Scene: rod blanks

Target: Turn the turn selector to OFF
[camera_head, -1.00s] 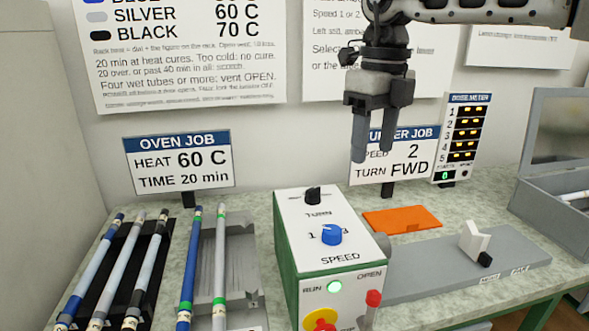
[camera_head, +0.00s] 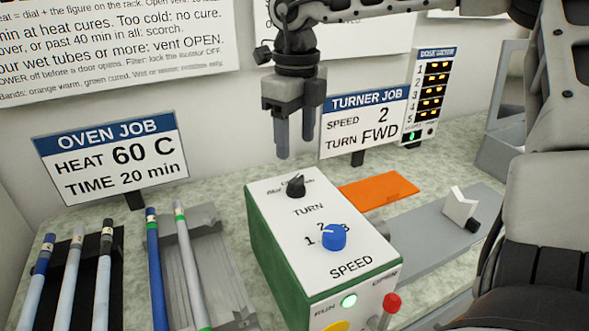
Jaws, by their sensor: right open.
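The turn selector (camera_head: 295,186) is a black knob on the sloped white top of the green control box (camera_head: 262,250), above the word TURN. Its position labels are too small and partly hidden to read. The blue speed knob (camera_head: 333,237) sits below it on the same face. My right gripper (camera_head: 296,146) hangs fingers-down above and behind the turn selector. Its two grey fingers are apart, with nothing between them, and it does not touch the knob. My left gripper is not in view.
A TURNER JOB sign (camera_head: 364,122) reads speed 2, turn FWD, behind the box. An OVEN JOB sign (camera_head: 112,160) stands left. Several rods lie on racks (camera_head: 215,290) at left. An orange plate (camera_head: 379,193) lies right of the box. A red-knobbed lever (camera_head: 391,302) stands at its front.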

